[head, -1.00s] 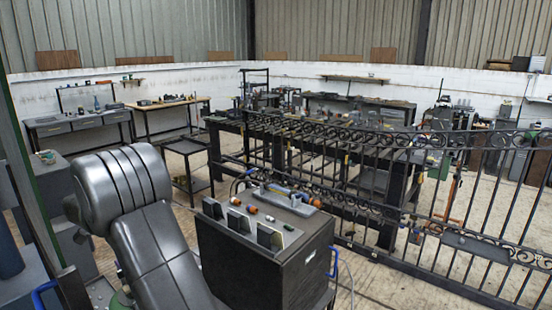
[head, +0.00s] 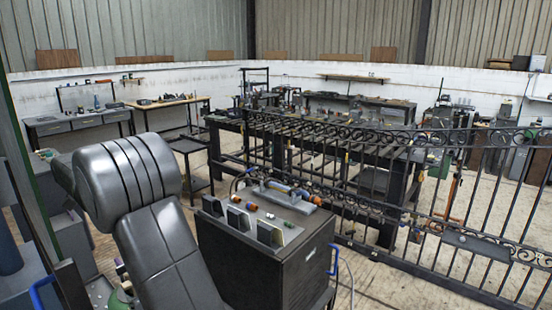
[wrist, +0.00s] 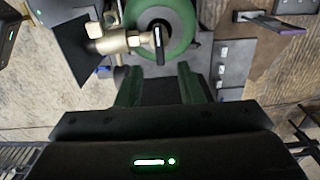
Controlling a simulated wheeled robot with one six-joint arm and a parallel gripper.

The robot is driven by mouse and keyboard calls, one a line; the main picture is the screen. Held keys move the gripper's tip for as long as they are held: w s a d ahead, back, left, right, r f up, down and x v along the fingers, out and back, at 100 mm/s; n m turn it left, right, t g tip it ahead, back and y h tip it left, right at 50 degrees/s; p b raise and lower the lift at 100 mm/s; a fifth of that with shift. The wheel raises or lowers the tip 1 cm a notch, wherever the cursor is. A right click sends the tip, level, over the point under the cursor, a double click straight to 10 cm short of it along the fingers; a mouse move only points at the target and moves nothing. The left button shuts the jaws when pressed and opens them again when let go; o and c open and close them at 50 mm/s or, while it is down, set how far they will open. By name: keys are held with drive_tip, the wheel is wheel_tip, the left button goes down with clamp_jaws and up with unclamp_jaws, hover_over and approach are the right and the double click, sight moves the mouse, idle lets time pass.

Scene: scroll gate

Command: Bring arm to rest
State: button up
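My arm (head: 150,215) fills the lower left foreground of the head view, bent at a large grey joint. The gripper end is hidden behind the arm there. In the wrist view my gripper (wrist: 158,72) shows two dark green fingers standing apart, with nothing held between them. Beyond the fingertips is a round green cylinder top (wrist: 178,45) with a brass valve (wrist: 115,42) and a black lever. I cannot tell how far the fingers are from it.
A dark cabinet (head: 295,275) with small fittings on top stands just right of my arm. Behind it is a long steel workbench (head: 225,160). A black scrollwork gate (head: 480,245) runs along the right. Open floor (head: 385,295) shows at the front.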

wheel_tip(320, 180, down, 8)
drive_tip(key=shift+d+f+p, duration=0.1)
drive_tip(key=shift+f+p, duration=0.15)
drive_tip(key=shift+p, duration=0.4)
drive_tip(key=shift+f+n, duration=0.1)
drive_tip(key=shift+n, duration=0.3)
drive_tip(key=n, duration=0.9)
drive_tip(key=shift+n+b, duration=0.3)
drive_tip(key=shift+b, duration=0.1)
